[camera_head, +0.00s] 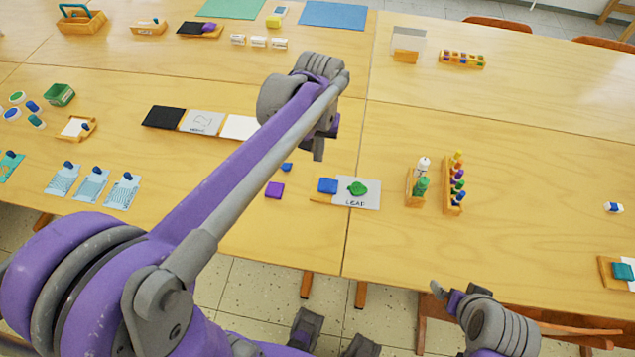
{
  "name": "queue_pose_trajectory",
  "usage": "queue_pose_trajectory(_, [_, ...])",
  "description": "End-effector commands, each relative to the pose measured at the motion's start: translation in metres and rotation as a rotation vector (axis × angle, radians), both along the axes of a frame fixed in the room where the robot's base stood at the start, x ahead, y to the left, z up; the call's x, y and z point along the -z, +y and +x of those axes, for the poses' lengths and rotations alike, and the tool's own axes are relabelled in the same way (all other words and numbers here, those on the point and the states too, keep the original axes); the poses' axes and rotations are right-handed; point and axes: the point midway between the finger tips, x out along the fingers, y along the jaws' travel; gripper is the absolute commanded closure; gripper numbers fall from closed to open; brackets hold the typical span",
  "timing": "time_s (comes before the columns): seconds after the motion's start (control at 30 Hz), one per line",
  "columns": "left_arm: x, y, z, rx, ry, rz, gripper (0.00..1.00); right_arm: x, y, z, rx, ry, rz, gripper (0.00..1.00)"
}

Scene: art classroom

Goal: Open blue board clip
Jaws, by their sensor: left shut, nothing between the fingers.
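A blue block-like clip (327,186) sits at the left end of a white card marked LEAF (368,199), which carries a green leaf shape (357,188). A strip of wooden board shows under the card's left edge. My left gripper (318,152) points down above the table, behind the blue clip and a little left of it in the picture. It is shut, empty and apart from the clip. My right gripper (446,294) is low, in front of the table's near edge; its finger gap is unclear.
A purple block (274,190) and a small blue piece (286,167) lie left of the clip. Wooden holders with bottles (417,187) and colored pieces (452,190) stand to the right. Black and white sheets (164,117) lie behind. The table right of the holders is largely clear.

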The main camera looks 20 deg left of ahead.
Motion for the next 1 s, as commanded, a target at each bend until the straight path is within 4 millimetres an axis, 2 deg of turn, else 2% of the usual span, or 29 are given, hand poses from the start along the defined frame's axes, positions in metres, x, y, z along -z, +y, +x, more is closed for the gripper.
queue_pose_trajectory(0.13, [0.002, 0.001, 0.005, -0.010, 0.017, -0.001, 1.00, 0.001, 0.000, 0.000, 0.000, 0.001, 0.000, 0.00])
queue_pose_trajectory(0.57, [0.007, 0.002, 0.006, -0.010, 0.018, 0.000, 1.00, 0.002, 0.000, 0.000, 0.000, 0.001, 0.000, 0.00])
queue_pose_trajectory(0.77, [0.037, 0.002, 0.006, -0.010, 0.018, 0.000, 1.00, 0.005, 0.000, -0.001, 0.000, 0.002, 0.000, 0.00])
queue_pose_trajectory(1.0, [0.089, 0.003, 0.005, -0.010, 0.018, 0.000, 1.00, 0.011, 0.000, -0.002, 0.000, 0.004, 0.000, 0.00])
